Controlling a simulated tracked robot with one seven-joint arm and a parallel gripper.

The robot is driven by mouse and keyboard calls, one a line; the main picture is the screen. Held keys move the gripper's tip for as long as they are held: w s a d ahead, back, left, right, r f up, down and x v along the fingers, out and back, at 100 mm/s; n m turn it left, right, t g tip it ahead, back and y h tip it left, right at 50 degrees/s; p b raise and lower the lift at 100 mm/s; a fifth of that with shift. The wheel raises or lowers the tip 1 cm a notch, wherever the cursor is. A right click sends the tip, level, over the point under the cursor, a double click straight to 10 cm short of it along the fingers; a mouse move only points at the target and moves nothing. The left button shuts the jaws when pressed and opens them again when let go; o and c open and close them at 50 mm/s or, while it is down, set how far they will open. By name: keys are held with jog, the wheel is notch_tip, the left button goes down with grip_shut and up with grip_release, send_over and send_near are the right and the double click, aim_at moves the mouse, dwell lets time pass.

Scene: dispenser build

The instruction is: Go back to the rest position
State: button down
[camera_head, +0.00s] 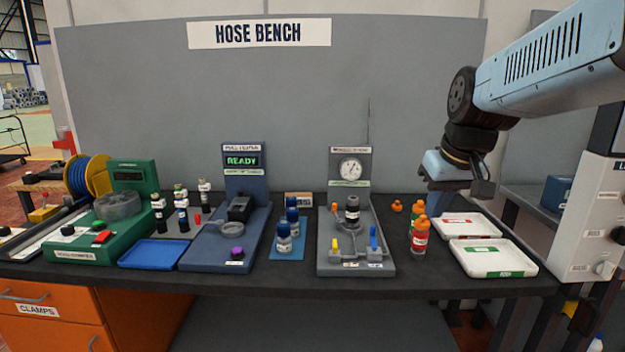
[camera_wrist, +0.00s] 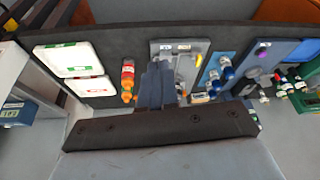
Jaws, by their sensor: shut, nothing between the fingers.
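My gripper (camera_head: 462,188) hangs at the end of my blue arm on the right of the head view, above the back right of the bench (camera_head: 300,282). It is shut and holds nothing. In the wrist view my gripper's fingers (camera_wrist: 157,84) are together in the middle, over the bench. It is apart from the orange-capped bottles (camera_head: 419,238), which stand below and to its left in the head view. The bottles also show left of the fingers in the wrist view (camera_wrist: 128,80).
Two white trays (camera_head: 492,258) lie below my gripper at the right. A grey gauge station (camera_head: 350,172), blue-capped bottles (camera_head: 284,240), a blue READY station (camera_head: 243,160) and a green machine (camera_head: 110,228) fill the bench leftward. A light cabinet (camera_head: 592,220) stands at far right.

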jog(key=s+f+m+t, duration=0.1)
jog(key=s, duration=0.9)
jog(key=shift+s+d+f+m+t+h, duration=0.2)
jog(key=shift+d+m+t+h, duration=0.1)
jog(key=shift+d+m+h, duration=0.15)
dwell(6.5)
